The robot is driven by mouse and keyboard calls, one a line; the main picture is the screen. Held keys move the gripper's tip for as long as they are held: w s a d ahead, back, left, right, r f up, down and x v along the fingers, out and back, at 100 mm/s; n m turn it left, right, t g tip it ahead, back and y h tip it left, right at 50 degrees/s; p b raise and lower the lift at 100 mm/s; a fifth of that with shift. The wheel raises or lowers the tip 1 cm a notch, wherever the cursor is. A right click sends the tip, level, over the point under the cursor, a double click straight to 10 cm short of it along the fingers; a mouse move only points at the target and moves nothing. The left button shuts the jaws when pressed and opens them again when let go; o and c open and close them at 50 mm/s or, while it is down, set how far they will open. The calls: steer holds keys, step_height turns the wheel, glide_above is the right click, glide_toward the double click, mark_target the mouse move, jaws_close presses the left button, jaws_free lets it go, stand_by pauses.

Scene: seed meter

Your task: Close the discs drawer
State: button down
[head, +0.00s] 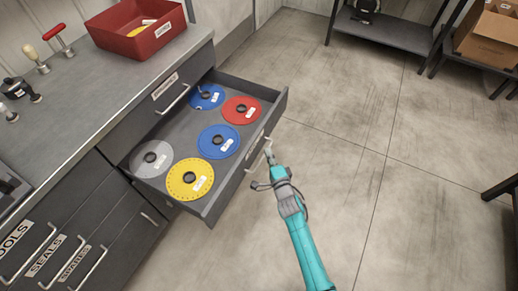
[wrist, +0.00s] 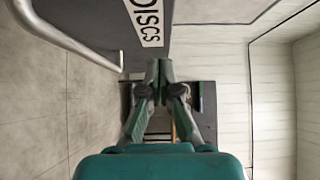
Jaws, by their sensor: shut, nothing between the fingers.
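The discs drawer (head: 245,171) is pulled out of the grey cabinet in the head view. Several discs lie in it, among them a red disc (head: 241,110), a yellow disc (head: 190,179) and a grey disc (head: 151,159). In the wrist view its front (wrist: 191,60) carries a DISCS label (wrist: 146,20) and a metal handle (wrist: 70,42). My gripper (head: 268,158) is at the outer side of the drawer front, close to the handle. Its fingers (wrist: 158,72) are shut and empty; I cannot tell whether they touch the front.
Beside the drawer, the cabinet has closed SEALS and SPARES drawers (head: 56,240). A red bin (head: 140,40) and small tools stand on the worktop (head: 88,88). The floor (head: 400,210) to the right is clear. A dark shelf (head: 385,30) stands at the back.

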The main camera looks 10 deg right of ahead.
mark_target(255, 142)
steer(key=shift+w+a, duration=1.45)
steer(key=shift+a, duration=0.2)
steer(key=shift+a, duration=0.1)
